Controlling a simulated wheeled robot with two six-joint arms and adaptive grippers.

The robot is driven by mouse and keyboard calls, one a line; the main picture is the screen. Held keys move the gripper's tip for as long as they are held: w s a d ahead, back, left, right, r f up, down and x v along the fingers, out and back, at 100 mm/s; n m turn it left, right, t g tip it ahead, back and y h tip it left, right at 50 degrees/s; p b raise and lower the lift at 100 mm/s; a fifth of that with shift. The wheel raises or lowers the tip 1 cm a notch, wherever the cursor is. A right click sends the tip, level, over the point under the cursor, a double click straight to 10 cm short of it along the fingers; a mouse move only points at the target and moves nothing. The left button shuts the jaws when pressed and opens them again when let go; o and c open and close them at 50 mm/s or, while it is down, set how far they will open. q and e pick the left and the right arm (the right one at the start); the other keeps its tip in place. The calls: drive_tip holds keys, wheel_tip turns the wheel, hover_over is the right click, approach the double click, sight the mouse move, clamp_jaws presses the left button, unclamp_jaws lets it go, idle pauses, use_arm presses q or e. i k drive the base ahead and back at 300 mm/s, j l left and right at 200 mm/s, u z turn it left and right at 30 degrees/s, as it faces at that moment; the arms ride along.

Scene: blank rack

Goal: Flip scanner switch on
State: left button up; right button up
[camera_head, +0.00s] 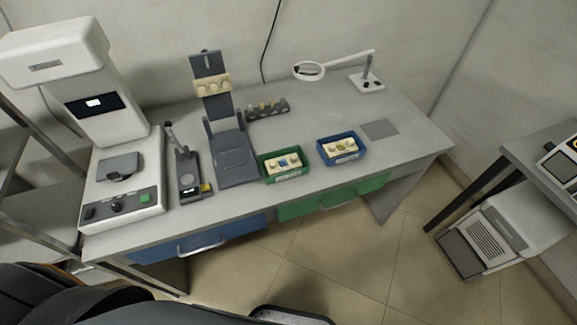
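A tall white machine (118,125), which looks like the scanner, stands at the left end of the grey table. It has an overhanging head (55,52), a small dark screen (94,103) that is lit, and a grey plate (119,168) on its base. Its front edge carries a black switch (90,213) at the left, a round black knob (116,206) in the middle and a green button (146,197) at the right. The switch is too small to tell which way it is set. Neither of my grippers shows in this view.
On the grey table (310,112) are a dark lever device (186,175), a dark stand (232,155), a green tray (267,168), a blue tray (357,158) and a magnifier lamp (309,70). A metal shelf (30,125) stands close left. Floor (330,265) is clear in front.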

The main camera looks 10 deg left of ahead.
sight(89, 214)
drive_tip(key=u, duration=1.95)
